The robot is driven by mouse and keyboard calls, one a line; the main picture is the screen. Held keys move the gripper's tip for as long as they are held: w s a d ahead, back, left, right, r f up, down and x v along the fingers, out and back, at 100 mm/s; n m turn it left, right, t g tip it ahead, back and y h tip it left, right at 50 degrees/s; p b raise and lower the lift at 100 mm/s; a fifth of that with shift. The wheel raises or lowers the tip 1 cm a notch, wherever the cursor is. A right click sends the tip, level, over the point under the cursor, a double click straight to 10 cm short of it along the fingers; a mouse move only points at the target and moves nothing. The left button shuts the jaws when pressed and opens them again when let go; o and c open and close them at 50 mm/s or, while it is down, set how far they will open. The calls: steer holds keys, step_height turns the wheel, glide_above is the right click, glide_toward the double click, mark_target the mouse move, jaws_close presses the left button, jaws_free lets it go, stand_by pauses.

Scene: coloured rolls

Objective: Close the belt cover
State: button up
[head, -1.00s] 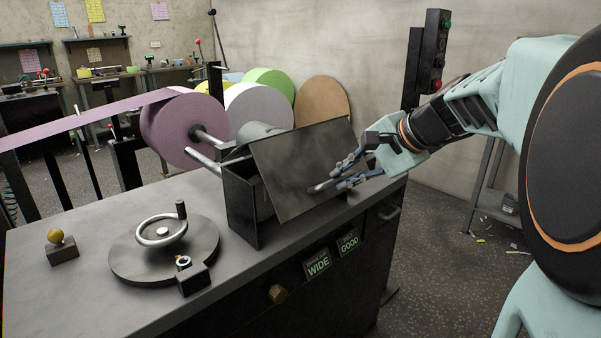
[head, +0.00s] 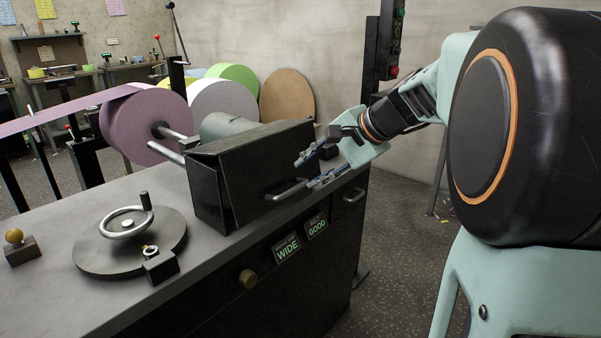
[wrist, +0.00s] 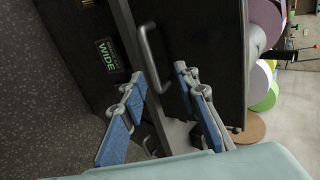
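The belt cover (head: 255,165) is a dark panel on the black box on the bench. It hangs nearly upright over the box's front, and its lower edge is close to the bench top. Its bar handle (head: 288,190) sits low on the front face. In the wrist view the handle (wrist: 150,55) lies just beyond and roughly between the fingertips. My gripper (head: 307,173) is at the cover's right front, with its fingers apart and nothing held. The wrist view also shows the open fingers (wrist: 161,72). Whether a finger touches the cover or handle I cannot tell.
A handwheel (head: 128,225) on a round plate and a small yellow-knobbed block (head: 20,245) stand on the bench at left. WIDE and GOOD signs (head: 302,238) are on the bench front. Open floor lies to the right.

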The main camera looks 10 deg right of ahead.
steer(key=v, duration=1)
